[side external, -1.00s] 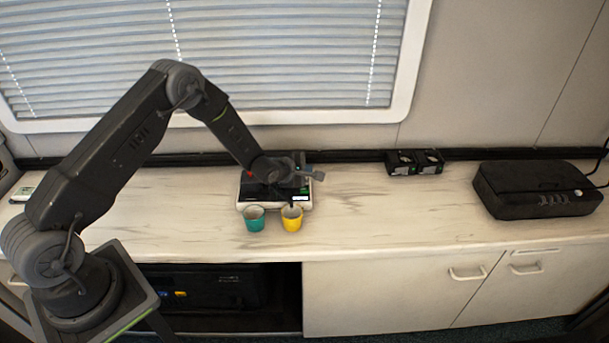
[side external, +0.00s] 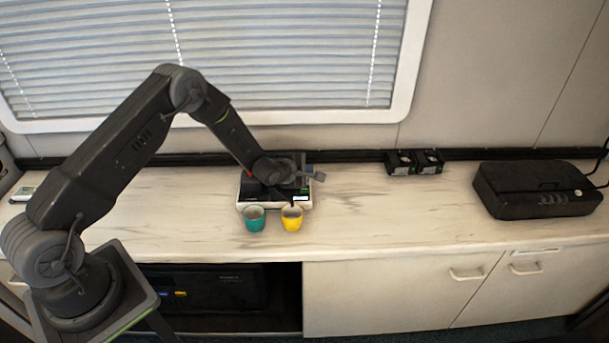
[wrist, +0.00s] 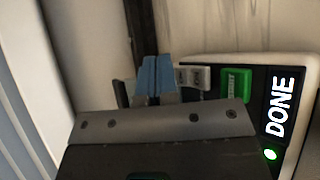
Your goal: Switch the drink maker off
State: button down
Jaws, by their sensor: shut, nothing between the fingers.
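The drink maker (side external: 247,188) is a black and white machine on the counter, partly hidden behind my wrist. My gripper (side external: 308,169) is over the machine. Its blue fingertips (wrist: 155,76) are together and empty, beside the grey buttons at the panel's end. I cannot tell whether they touch anything. A small red patch (side external: 245,169) shows at the machine's back left.
A teal cup (side external: 254,224) and a yellow cup (side external: 292,224) stand close in front of the machine. Two small black boxes (side external: 414,169) stand by the back wall. A larger black device (side external: 535,200) is at right. The counter between is clear.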

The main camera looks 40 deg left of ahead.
jog(key=shift+s+a+f, duration=0.15)
jog(key=shift+f, duration=0.35)
jog(key=shift+s+a+f, duration=0.1)
jog(key=shift+a+f, duration=0.05)
jog(key=shift+f, duration=0.35)
dwell(0.4)
jog(key=shift+s+d+r, duration=0.15)
jog(key=shift+s+r, duration=0.3)
jog(key=shift+r, duration=0.25)
jog(key=shift+w+d+r, duration=0.1)
jog(key=shift+r, duration=0.05)
jog(key=shift+d+r, duration=0.1)
jog(key=shift+r, duration=0.15)
jog(key=shift+s+d+r, duration=0.2)
jog(key=shift+r, duration=0.5)
jog(key=shift+s+d+r, duration=0.15)
jog(key=shift+r, duration=0.6)
jog(key=shift+s+d+r, duration=0.2)
jog(key=shift+r, duration=0.5)
